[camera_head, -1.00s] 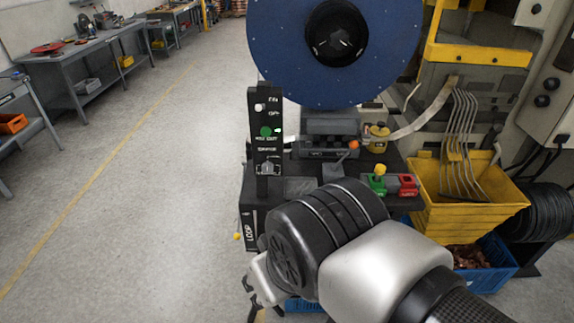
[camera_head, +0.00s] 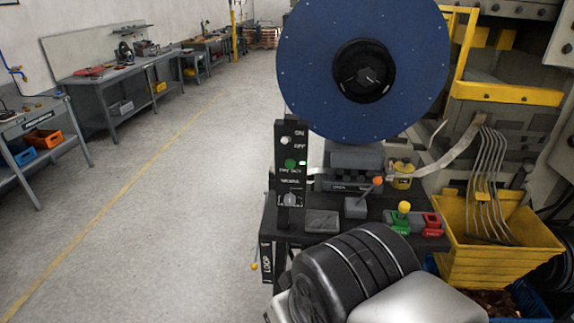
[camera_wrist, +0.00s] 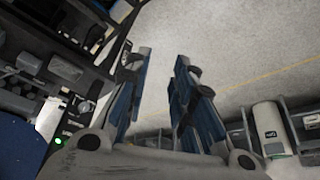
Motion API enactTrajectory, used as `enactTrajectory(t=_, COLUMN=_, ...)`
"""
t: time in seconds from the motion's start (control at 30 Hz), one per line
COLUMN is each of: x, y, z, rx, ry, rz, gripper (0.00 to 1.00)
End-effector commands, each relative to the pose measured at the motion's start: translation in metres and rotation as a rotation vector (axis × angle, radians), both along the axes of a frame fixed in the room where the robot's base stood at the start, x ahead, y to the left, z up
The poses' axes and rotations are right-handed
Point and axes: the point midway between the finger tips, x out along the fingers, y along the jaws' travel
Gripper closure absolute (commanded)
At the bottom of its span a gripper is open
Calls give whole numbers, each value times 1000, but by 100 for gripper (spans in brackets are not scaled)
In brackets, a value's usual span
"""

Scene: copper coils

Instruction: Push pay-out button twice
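The pay-out button (camera_head: 290,164) is a green round button on the upright black control panel (camera_head: 281,180). A small green light (camera_head: 303,163) glows beside it; a bright green spot (camera_wrist: 57,141) also shows at the lower left of the wrist view. A white knob (camera_head: 285,141) sits above the button and a grey switch (camera_head: 290,200) below it. My arm crosses the bottom of the head view, below the panel, with my gripper mostly cut off there. In the wrist view my gripper (camera_wrist: 163,57) is open and empty, its blue-padded fingers apart, with floor between them.
A large blue reel (camera_head: 310,65) stands behind and above the panel. Green (camera_head: 400,220) and red (camera_head: 432,224) control boxes and a yellow bin (camera_head: 490,255) stand to its right. Free floor (camera_head: 190,190) lies on the left, with workbenches beyond.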

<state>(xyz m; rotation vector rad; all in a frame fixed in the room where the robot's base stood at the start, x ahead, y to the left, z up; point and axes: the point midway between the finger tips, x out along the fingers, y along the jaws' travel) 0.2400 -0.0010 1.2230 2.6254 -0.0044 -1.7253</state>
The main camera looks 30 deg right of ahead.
Motion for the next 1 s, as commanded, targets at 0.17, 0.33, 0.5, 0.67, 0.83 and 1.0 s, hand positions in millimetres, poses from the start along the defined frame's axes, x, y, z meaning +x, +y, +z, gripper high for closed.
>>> enactTrajectory(t=0.17, x=0, y=0, z=0, rx=0, ry=0, rz=0, gripper=92)
enactTrajectory(t=0.33, x=0, y=0, z=0, rx=0, ry=0, rz=0, gripper=100)
enactTrajectory(t=0.5, x=0, y=0, z=0, rx=0, ry=0, rz=0, gripper=100)
enactTrajectory(t=0.67, x=0, y=0, z=0, rx=0, ry=0, rz=0, gripper=100)
enactTrajectory(t=0.83, x=0, y=0, z=0, rx=0, ry=0, rz=0, gripper=100)
enactTrajectory(t=1.0, x=0, y=0, z=0, rx=0, ry=0, rz=0, gripper=100)
